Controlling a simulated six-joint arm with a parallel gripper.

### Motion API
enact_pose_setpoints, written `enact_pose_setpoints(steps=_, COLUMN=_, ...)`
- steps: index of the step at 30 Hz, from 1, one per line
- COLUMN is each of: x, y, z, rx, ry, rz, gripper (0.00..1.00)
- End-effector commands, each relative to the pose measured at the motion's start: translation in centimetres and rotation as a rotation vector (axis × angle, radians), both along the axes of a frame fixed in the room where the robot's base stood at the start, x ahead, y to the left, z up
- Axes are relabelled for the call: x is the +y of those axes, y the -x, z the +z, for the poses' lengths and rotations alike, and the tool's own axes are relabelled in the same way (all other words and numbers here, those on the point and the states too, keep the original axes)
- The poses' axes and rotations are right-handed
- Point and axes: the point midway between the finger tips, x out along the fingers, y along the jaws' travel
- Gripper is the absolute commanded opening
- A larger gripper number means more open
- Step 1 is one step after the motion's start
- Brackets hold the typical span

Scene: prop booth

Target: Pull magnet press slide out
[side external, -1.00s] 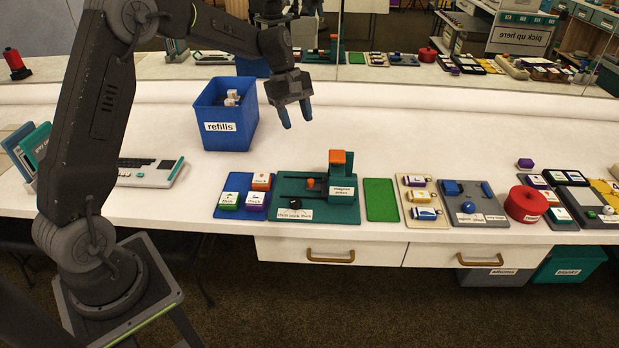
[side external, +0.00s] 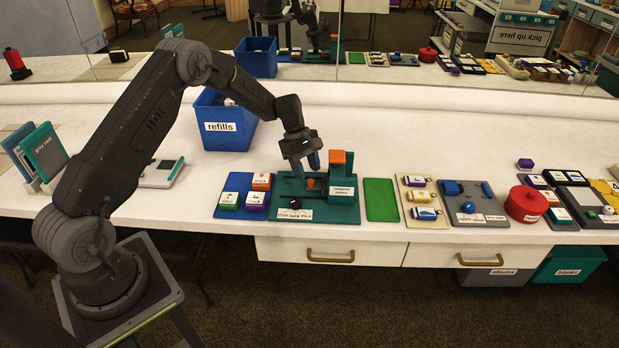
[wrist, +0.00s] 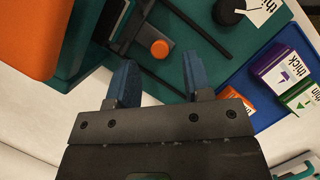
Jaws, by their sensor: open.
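The magnet press (side external: 342,172) is a teal block with an orange top on a teal base plate (side external: 285,186); its orange top fills the upper left of the wrist view (wrist: 40,35). Its slide has a round orange knob (side external: 312,183) on a dark track, left of the block. The knob also shows in the wrist view (wrist: 160,49). My gripper (side external: 306,168) is open, with blue fingers pointing down close above the slide. In the wrist view the fingertips (wrist: 159,59) lie on either side of the knob's line. I cannot tell the exact height gap.
A black round knob (side external: 295,204) sits at the plate's front. A blue tray (side external: 229,213) with colored labeled blocks is to the left, and a green pad (side external: 380,200) to the right. The blue refills bin (side external: 225,140) stands behind. White table is clear behind the plate.

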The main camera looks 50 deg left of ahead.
Motion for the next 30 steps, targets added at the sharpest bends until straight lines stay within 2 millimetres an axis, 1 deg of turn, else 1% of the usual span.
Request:
enact_pose_setpoints(steps=1, x=-0.4, y=0.1, z=-0.8, rx=0.003, ry=0.001, rz=-0.001, gripper=0.46)
enact_pose_setpoints(steps=3, x=-0.7, y=0.0, z=-1.6, rx=0.001, ry=0.001, rz=0.0, gripper=0.46)
enact_pose_setpoints(steps=7, x=-1.1, y=0.0, z=-2.6, rx=0.0, ry=0.001, rz=0.0, gripper=0.46)
enact_pose_setpoints(steps=11, x=-1.2, y=0.0, z=-2.9, rx=0.0, ry=0.0, rz=-0.001, gripper=0.46)
enact_pose_setpoints(steps=18, x=-1.2, y=0.0, z=-3.0, rx=0.0, ry=0.0, rz=-0.001, gripper=0.45)
enact_pose_setpoints(steps=30, x=-1.2, y=0.0, z=-2.9, rx=-0.001, ry=0.0, rz=-0.001, gripper=0.07)
